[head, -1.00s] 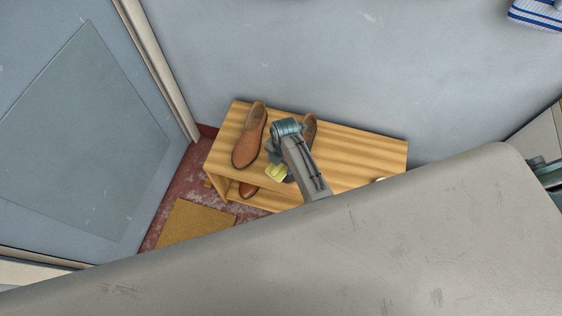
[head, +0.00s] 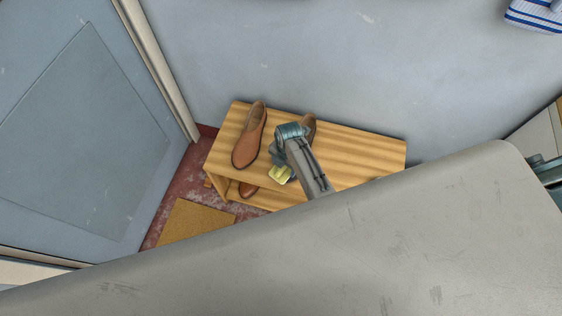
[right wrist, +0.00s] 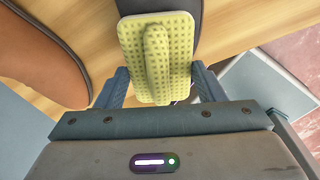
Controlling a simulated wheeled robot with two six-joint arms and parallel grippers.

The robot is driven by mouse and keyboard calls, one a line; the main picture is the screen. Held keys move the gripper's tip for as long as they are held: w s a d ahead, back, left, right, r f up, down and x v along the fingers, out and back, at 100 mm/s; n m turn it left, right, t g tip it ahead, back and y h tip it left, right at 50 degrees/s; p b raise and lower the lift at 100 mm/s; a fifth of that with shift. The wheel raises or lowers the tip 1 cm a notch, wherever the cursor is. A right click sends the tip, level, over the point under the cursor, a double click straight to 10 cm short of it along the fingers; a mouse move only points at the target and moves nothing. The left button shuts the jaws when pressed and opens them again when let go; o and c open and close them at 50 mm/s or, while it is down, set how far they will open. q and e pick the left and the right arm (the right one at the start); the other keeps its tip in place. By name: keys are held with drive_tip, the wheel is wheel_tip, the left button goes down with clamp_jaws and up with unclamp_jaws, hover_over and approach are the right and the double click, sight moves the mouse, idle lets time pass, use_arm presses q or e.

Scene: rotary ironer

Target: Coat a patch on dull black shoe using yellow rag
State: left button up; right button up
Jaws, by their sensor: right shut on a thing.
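My right gripper (right wrist: 160,88) is shut on the yellow rag (right wrist: 131,40), a textured pad with a raised grip. In the head view the rag (head: 281,174) hangs under my right gripper at the front of the wooden bench. In the right wrist view a dark shoe (right wrist: 192,8) shows only in small part behind the rag. I cannot tell whether the rag touches it. In the head view a shoe (head: 309,123) with a brown inside is mostly hidden behind my arm. My left gripper is not in view.
A brown shoe (head: 248,140) stands left of my gripper on the wooden bench (head: 365,152). Another brown shoe (head: 248,190) is on the lower shelf. A mat (head: 192,224) lies on the red floor. The bench top is clear to the right.

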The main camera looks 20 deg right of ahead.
drive_tip(key=shift+s+d+r+p, duration=0.2)
drive_tip(key=shift+s+d+p, duration=0.35)
drive_tip(key=shift+d, duration=0.15)
drive_tip(key=shift+s+d+f, duration=0.15)
drive_tip(key=shift+d, duration=0.05)
drive_tip(key=shift+s+d+r+p, duration=0.2)
drive_tip(key=shift+s+d+p, duration=0.45)
drive_tip(key=shift+p, duration=0.35)
drive_tip(key=shift+s+d+p, duration=0.35)
drive_tip(key=shift+d+p, duration=0.05)
drive_tip(key=shift+d, duration=0.15)
drive_tip(key=shift+f, duration=0.15)
drive_tip(key=shift+w+a, duration=1.35)
drive_tip(key=shift+a, duration=0.3)
drive_tip(key=shift+w+a, duration=0.8)
drive_tip(key=shift+a, duration=0.2)
